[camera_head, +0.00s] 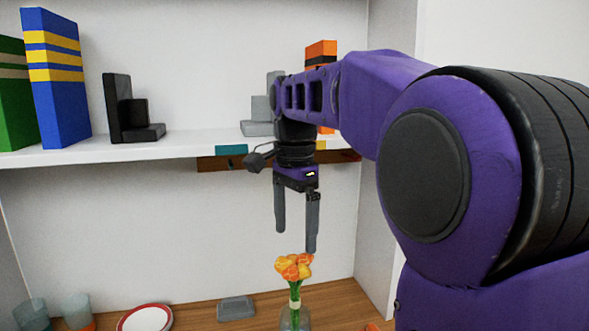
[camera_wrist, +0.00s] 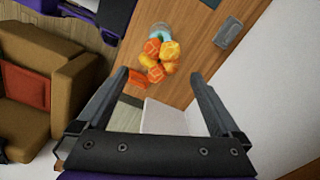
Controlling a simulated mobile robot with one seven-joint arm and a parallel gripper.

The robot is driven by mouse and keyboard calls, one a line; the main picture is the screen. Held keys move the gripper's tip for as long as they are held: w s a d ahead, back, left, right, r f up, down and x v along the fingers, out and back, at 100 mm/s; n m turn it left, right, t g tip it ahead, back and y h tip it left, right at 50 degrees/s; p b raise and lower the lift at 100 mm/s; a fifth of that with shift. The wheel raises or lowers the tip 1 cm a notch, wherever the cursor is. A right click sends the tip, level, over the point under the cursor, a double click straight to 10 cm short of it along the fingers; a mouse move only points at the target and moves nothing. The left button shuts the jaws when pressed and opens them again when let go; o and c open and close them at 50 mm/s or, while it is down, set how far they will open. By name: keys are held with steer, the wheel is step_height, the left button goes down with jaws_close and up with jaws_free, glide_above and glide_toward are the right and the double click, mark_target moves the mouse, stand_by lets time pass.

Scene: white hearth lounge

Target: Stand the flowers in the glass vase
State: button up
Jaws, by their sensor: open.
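The stems' lower end is inside the clear glass vase (camera_head: 303,320), cut off by the lower picture edge. In the wrist view the blooms (camera_wrist: 158,58) show between and beyond the fingers, with the round vase (camera_wrist: 160,30) partly hidden behind them. My gripper (camera_head: 296,241) is open and empty, fingers pointing down, just above the blooms. It also shows open in the wrist view (camera_wrist: 160,74). I see no contact with the flowers.
A white shelf (camera_head: 170,149) with books (camera_head: 57,75) and bookends (camera_head: 130,115) runs behind my arm. Below stand glasses (camera_head: 75,309), a red-rimmed plate (camera_head: 146,318) and a grey block (camera_head: 236,308). A brown armchair (camera_wrist: 40,75) shows in the wrist view.

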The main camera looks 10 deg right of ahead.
step_height(320, 180, up, 12)
steer(key=p, duration=0.3)
stand_by(0.7)
